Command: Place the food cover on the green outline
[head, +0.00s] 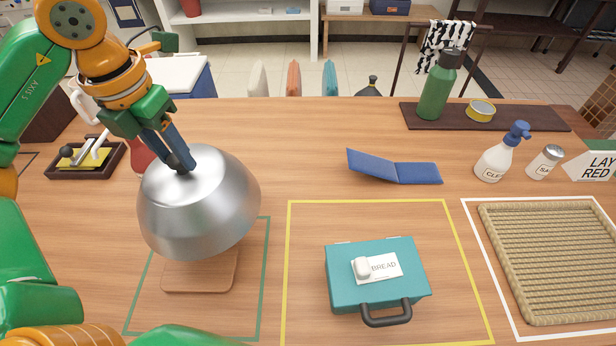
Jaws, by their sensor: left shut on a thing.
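The food cover (205,209) is a shiny silver dome, tilted a little. My left gripper (182,165) is shut on the knob at its top, which the fingers mostly hide. The dome appears to be above the table, over the back part of the green outline (266,270). A wooden board (200,275) lies inside the green outline, partly hidden by the dome. Whether the dome touches the board cannot be told. My right gripper is not in view.
A teal bread box (378,252) stands inside a yellow outline (365,201). A woven tray (550,250) lies in a white outline at right. A dark tray (113,160) is at left.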

